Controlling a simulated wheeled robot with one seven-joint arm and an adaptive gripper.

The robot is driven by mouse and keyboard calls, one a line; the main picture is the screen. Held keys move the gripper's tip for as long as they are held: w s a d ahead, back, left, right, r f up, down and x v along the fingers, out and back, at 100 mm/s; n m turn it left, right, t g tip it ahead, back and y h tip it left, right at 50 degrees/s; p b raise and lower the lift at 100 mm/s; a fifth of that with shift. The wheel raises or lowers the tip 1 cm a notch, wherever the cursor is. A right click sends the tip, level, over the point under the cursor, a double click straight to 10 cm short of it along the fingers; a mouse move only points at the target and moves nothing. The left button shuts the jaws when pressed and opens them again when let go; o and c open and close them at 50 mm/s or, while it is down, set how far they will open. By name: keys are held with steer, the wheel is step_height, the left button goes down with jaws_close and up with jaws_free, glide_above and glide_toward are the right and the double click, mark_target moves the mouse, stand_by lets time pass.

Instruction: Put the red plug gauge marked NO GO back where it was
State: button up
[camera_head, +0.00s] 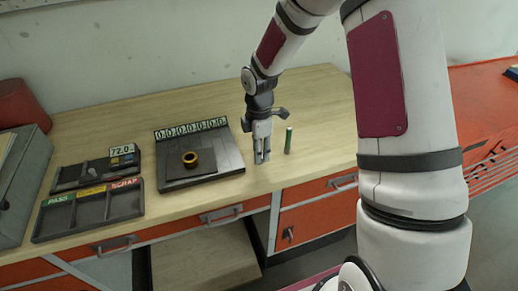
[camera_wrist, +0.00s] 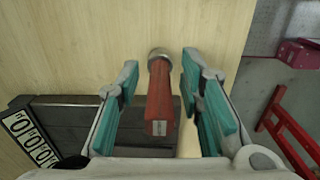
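The red plug gauge (camera_wrist: 160,98) shows in the wrist view with its red handle between my fingers and its silver end toward the top of the picture. A small pale label is on the near end of the handle; I cannot read it. My gripper (camera_wrist: 158,95) is open, with its teal pads on either side of the handle and visible gaps to it. In the head view my gripper (camera_head: 262,155) is low over the front of the wooden bench, and the red gauge cannot be made out there. A green plug gauge (camera_head: 288,140) stands upright just right of my gripper.
Further left are a tray (camera_head: 93,223) labelled PASS and SCRAP and a holder (camera_head: 68,180) with a 72.0 display. The bench right of the green gauge is clear.

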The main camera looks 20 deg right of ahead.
step_height(320, 180, up, 12)
steer(key=shift+r+b, duration=0.1)
steer(key=shift+b, duration=0.5)
steer(key=s+r+m+t, duration=0.2)
steer(key=s+r+m, duration=0.6)
steer(key=s, duration=0.4)
steer(key=s+r+m+t, duration=0.3)
steer(key=s+r+m, duration=0.5)
steer(key=s+m, duration=0.2)
steer(key=shift+s+t, duration=0.3)
steer(key=shift+s, duration=0.7)
steer(key=shift+o, duration=0.5)
